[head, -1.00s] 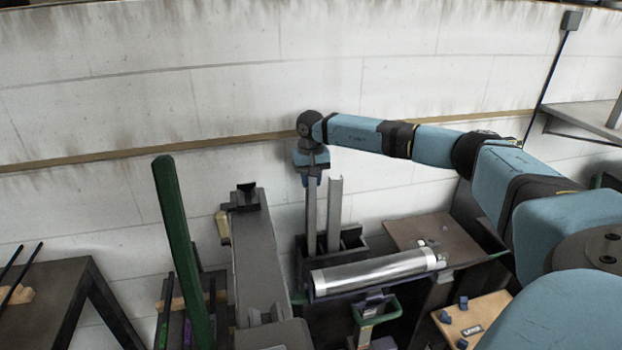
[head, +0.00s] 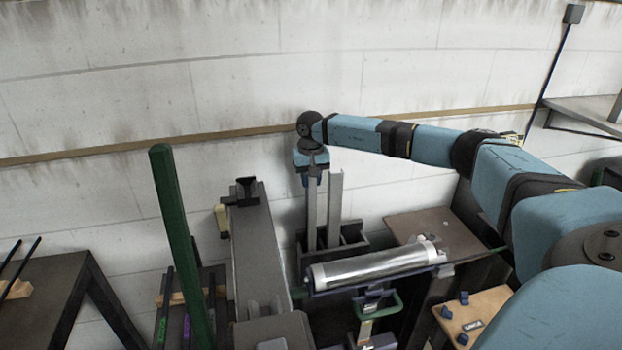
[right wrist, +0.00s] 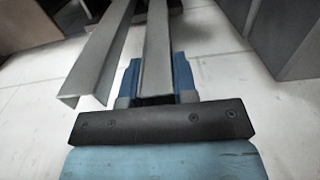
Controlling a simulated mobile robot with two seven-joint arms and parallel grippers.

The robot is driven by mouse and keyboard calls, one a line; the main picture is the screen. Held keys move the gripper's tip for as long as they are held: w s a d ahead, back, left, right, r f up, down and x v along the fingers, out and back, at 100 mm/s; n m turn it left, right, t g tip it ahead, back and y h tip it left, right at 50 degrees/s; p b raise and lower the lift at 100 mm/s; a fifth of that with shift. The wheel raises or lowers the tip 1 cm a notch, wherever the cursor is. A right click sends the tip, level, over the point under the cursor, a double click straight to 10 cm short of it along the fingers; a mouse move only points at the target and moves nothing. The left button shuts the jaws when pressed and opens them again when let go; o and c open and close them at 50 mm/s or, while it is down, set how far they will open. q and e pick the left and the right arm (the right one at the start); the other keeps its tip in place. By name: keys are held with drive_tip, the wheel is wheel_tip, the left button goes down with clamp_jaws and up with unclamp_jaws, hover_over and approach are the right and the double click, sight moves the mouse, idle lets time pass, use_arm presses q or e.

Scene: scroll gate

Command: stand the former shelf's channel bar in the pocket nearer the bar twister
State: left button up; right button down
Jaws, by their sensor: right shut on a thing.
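My right gripper (head: 312,174) points down and is shut on the top of a grey channel bar (head: 312,215). The bar is upright, and its lower end goes out of sight in the left part of a dark pocketed rack (head: 365,246). I cannot tell whether it rests on the pocket floor. A second grey channel bar (head: 335,205) stands just right of it in the same rack. In the right wrist view the held bar (right wrist: 157,50) runs between the fingers, with the other bar (right wrist: 103,60) apart on the left. My left gripper is not in view.
A long grey bench machine (head: 257,255) with a dark jaw on its end, perhaps the bar twister, stands left of the rack. A silver cylinder (head: 370,267) lies in front of the rack. A tall green post (head: 180,240) rises at left.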

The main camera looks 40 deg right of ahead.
drive_tip(key=shift+f+b, duration=0.3)
drive_tip(key=shift+f, duration=0.25)
idle(0.4)
drive_tip(key=shift+c, duration=1.7)
unclamp_jaws()
drive_tip(key=shift+r+p, duration=2.1)
drive_tip(key=shift+r, duration=1.4)
